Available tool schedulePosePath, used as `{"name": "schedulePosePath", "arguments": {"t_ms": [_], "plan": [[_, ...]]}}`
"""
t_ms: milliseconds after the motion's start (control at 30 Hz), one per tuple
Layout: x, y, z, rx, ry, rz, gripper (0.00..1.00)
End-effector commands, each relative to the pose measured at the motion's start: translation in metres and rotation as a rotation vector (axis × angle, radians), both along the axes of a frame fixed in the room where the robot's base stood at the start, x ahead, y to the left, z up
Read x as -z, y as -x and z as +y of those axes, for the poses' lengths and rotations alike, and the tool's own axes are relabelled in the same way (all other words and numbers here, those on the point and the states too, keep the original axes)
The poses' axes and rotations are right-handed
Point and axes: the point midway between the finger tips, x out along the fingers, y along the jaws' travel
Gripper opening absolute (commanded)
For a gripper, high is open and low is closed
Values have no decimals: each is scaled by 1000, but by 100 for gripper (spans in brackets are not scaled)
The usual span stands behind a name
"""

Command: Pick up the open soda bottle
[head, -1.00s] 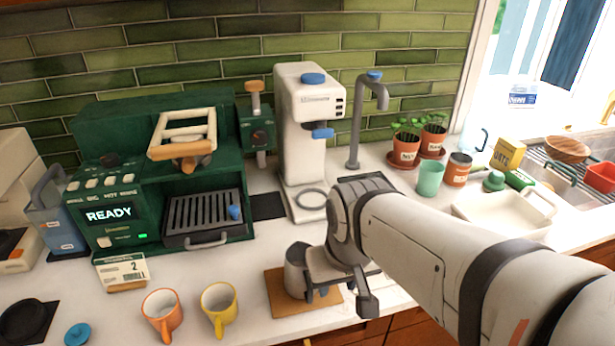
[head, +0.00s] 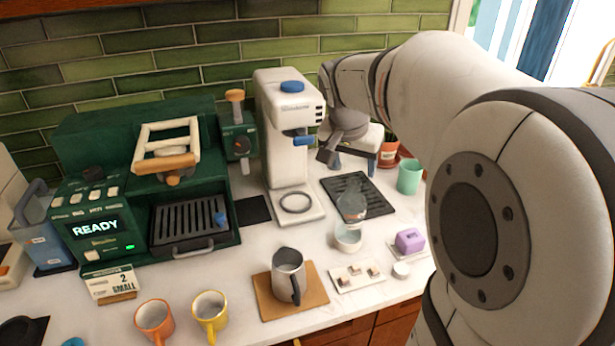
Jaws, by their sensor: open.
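I cannot make out an open soda bottle for certain. A clear rounded vessel (head: 351,204) stands at the front of the black drip mat, and I cannot tell whether it is a bottle. My gripper (head: 350,158) is open, with its fingers apart, above the back of the mat, to the right of the white coffee machine. It is above and behind the clear vessel, apart from it, and I see nothing held. My arm hides much of the right side of the counter, including the sink.
A steel pitcher (head: 289,274) stands on a brown board (head: 264,298). A white coffee machine (head: 283,150) stands left of my gripper. A small white bowl (head: 348,238), a white tray (head: 343,284) and a purple block (head: 409,240) lie in front. A green cup (head: 409,177) stands right.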

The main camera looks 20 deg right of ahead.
Motion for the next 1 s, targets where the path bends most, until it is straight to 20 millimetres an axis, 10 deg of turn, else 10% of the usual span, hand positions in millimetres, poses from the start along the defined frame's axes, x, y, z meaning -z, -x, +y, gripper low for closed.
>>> {"name": "schedulePosePath", "arguments": {"t_ms": [533,1000], "plan": [[65,-18,-16,5,0,2,60],[70,-20,-17,3,0,-2,46]]}}
